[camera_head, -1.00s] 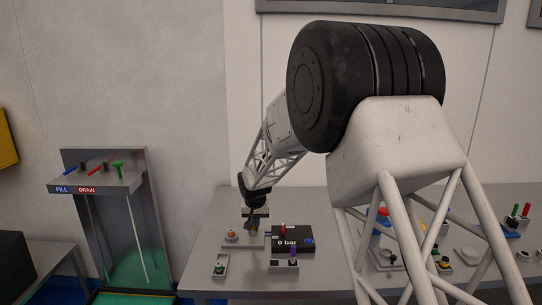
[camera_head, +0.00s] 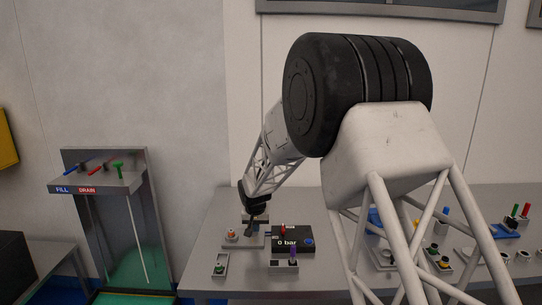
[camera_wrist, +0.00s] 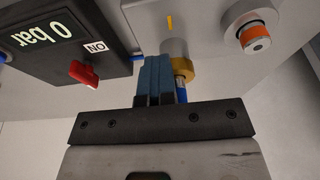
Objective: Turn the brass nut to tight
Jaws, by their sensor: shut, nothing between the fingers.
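The brass nut (camera_wrist: 184,68) shows in the wrist view as a gold ring at the end of a grey cylinder (camera_wrist: 174,48). A blue piece (camera_wrist: 181,91) shows beyond it, partly behind my fingers. A yellow mark (camera_wrist: 170,22) is on the grey plate by the cylinder. My gripper (camera_wrist: 155,62) is shut and empty, its fingers side by side just left of the nut, overlapping its edge in the picture. I cannot tell whether they touch it. In the head view my gripper (camera_head: 249,230) is low over the grey fixture, and the nut cannot be made out.
A black box reading "0 bar" (camera_head: 292,241) with a red switch (camera_wrist: 84,73) stands close to the right of the fixture in the head view. An orange-and-white fitting (camera_wrist: 256,38) is on the same plate.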

